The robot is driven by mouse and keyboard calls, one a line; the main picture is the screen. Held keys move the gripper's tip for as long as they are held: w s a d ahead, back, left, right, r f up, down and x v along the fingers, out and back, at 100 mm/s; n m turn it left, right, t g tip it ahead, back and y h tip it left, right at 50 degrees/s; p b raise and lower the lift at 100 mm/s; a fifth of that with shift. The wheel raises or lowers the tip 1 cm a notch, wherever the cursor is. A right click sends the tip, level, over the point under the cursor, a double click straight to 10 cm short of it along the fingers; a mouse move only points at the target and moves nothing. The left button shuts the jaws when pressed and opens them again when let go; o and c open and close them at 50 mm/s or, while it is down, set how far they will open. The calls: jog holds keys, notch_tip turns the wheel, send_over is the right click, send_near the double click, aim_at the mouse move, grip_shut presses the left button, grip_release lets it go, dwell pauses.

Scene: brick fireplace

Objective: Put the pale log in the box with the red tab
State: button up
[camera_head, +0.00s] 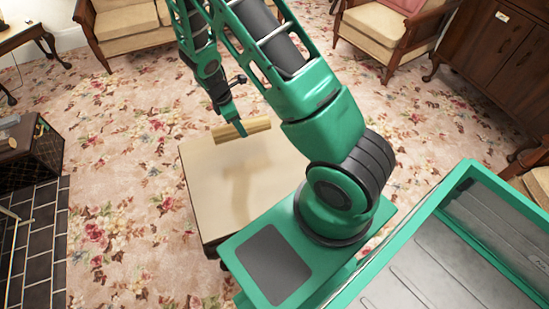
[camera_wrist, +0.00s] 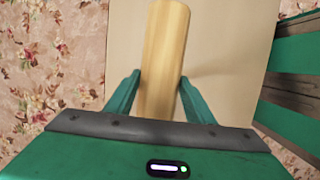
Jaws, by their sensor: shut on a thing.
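The pale log (camera_head: 256,126) is a light yellow-brown split piece. My green gripper (camera_head: 240,130) is shut on it and holds it in the air above a low beige-topped table (camera_head: 210,190). In the wrist view the log (camera_wrist: 162,60) stands out lengthwise between the two green fingers of my gripper (camera_wrist: 160,90). A dark box (camera_head: 50,155) with pale and brown log-like pieces on it stands at the far left. I cannot make out a red tab on it.
Black hearth tiles (camera_head: 38,240) lie at the lower left, in front of the dark box. Cushioned wooden chairs (camera_head: 130,25) and a dark cabinet (camera_head: 490,50) stand at the back. The flowered carpet (camera_head: 125,160) between box and table is clear.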

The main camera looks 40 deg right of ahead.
jog(key=s+d+f, duration=0.2)
jog(key=d, duration=0.1)
jog(key=s+d+f, duration=0.1)
jog(key=d+f, duration=0.1)
jog(key=d, duration=0.2)
jog(key=s+d+f, duration=0.2)
jog(key=d+f, duration=0.1)
jog(key=shift+s+d, duration=0.15)
jog(key=shift+s, duration=0.15)
jog(key=shift+f, duration=1.95)
jog(key=o, duration=1.3)
jog(key=shift+f, duration=0.1)
jog(key=shift+o, duration=0.2)
